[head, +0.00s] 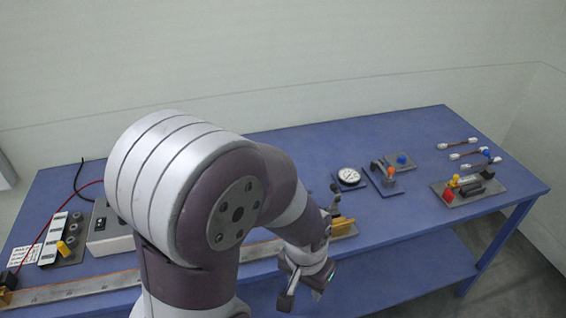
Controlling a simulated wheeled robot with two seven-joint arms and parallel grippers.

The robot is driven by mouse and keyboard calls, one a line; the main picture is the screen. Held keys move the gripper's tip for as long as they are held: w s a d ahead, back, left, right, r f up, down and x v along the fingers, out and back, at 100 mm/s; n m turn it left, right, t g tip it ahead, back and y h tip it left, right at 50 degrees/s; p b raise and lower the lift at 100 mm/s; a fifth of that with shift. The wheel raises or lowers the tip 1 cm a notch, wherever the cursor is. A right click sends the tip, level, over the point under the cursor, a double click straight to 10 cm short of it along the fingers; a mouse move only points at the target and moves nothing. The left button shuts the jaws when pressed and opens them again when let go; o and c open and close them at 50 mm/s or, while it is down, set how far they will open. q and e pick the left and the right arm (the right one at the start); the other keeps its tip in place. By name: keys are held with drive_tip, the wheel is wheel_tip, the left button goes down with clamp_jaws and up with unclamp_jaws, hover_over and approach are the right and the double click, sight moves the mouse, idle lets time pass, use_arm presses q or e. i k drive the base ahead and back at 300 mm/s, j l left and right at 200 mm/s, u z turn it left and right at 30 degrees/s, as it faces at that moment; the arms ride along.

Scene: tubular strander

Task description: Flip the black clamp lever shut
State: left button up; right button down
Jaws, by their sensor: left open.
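My left arm comes in large across the middle of the head view. My left gripper (306,293) is open and empty, with its fingers pointing down over the table's front edge. A small dark upright part (335,190), possibly the black clamp lever, stands just behind my wrist. It is near the yellow block (345,227) at the right end of a long metal rail (85,291). My arm hides part of that area, so I cannot tell the lever's position. The gripper is in front of this part and apart from it. My right gripper is not in view.
The blue table (420,218) also bears a round gauge (349,176), an orange-knobbed fixture (391,171), a grey plate with red and black blocks (470,190), and several white-ended rods (459,144). A grey box (108,240) stands left. The right front tabletop is clear.

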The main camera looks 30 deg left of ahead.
sight(334, 186)
drive_tip(key=i+u, duration=0.15)
drive_tip(key=u, duration=0.3)
drive_tip(key=i+u, duration=0.2)
drive_tip(key=u, duration=0.25)
drive_tip(key=i+l+u, duration=0.15)
drive_tip(key=u, duration=0.25)
drive_tip(key=i+l+u, duration=0.1)
drive_tip(key=u, duration=0.35)
drive_tip(key=i+l+u, duration=0.1)
drive_tip(key=l+u, duration=0.15)
drive_tip(key=u, duration=0.2)
drive_tip(key=i+l+u, duration=0.1)
drive_tip(key=l+u, duration=0.15)
drive_tip(key=u, duration=0.2)
